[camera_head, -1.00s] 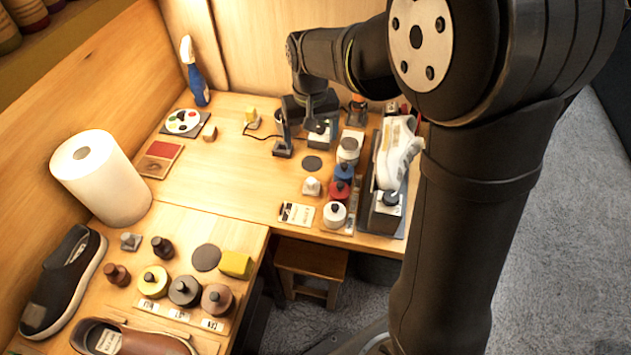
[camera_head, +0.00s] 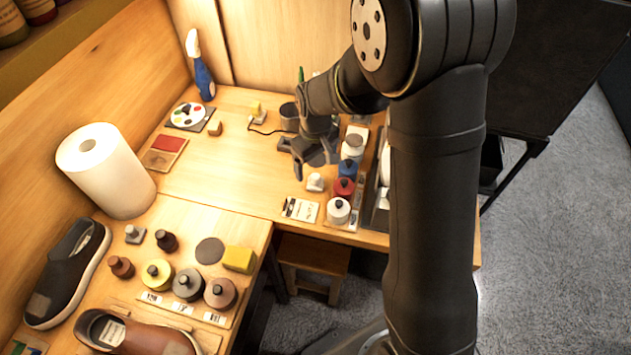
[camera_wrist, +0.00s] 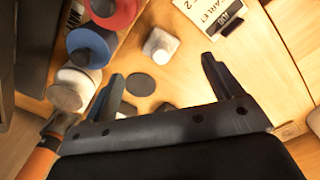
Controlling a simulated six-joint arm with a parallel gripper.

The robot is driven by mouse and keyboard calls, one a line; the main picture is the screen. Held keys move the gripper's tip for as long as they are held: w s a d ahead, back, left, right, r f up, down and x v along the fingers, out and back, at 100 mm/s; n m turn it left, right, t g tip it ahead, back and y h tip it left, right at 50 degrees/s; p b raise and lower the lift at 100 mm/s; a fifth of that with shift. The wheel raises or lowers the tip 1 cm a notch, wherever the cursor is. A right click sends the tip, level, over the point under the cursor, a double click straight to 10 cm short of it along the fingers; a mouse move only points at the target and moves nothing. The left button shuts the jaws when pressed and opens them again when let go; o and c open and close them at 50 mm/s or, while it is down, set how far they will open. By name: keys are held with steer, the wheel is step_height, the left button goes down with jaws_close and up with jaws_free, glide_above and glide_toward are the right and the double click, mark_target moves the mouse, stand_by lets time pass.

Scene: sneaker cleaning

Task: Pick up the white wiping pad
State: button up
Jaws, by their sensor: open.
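The white wiping pad (camera_head: 315,182) is a small pale block on the table, left of the row of round jars. It also shows in the wrist view (camera_wrist: 160,46), upright on the wood just beyond the fingertips. My gripper (camera_head: 314,160) is open and empty above the table, just behind the pad in the head view. In the wrist view its two fingers (camera_wrist: 163,74) are spread wide, with the pad ahead of the gap between them. The pad is clear of both fingers.
Red (camera_head: 342,188), blue (camera_head: 346,168) and white (camera_head: 337,211) jars stand close to the pad's right. A printed card (camera_head: 300,210) lies in front. A dark flat disc (camera_wrist: 140,84) lies between the fingers.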

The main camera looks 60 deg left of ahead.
mark_target(316, 176)
steer(key=shift+f, duration=3.05)
steer(key=shift+c, duration=0.3)
steer(key=c, duration=1)
